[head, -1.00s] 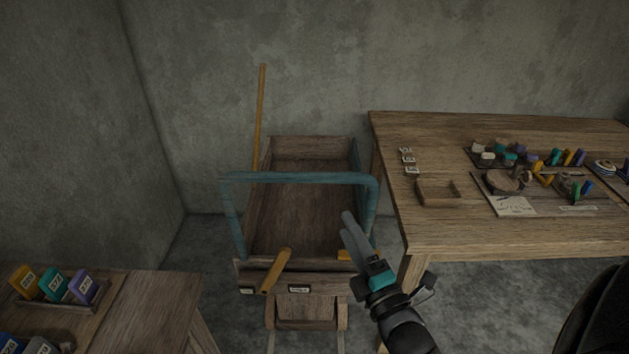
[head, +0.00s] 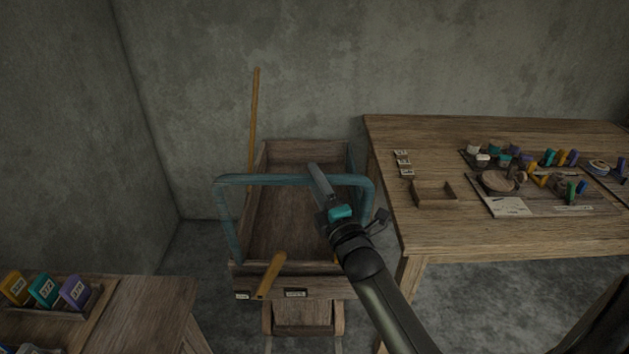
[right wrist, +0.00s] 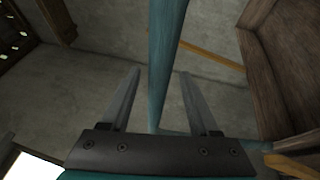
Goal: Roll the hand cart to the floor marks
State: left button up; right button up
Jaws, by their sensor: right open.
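The hand cart (head: 290,281) is a wooden box with a teal tubular handle (head: 260,180) arching across it. It stands on the floor between two tables. My right gripper (head: 318,178) is at the handle's top bar, right of its middle. In the right wrist view the teal handle (right wrist: 165,50) runs between the two open fingers (right wrist: 160,78); the fingers are not closed on it. Thin pale lines show on the floor at the bottom, below the cart; I cannot tell if they are the floor marks. My left gripper is not in view.
A wooden table (head: 440,233) with a small tray and craft items stands close on the cart's right. Another table (head: 150,310) with labelled coloured cards is at lower left. A yellow pole (head: 254,125) leans by the back wall.

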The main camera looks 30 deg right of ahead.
jog(key=shift+w+d+r, duration=0.1)
jog(key=shift+w, duration=0.4)
grip_shut()
dwell(1.2)
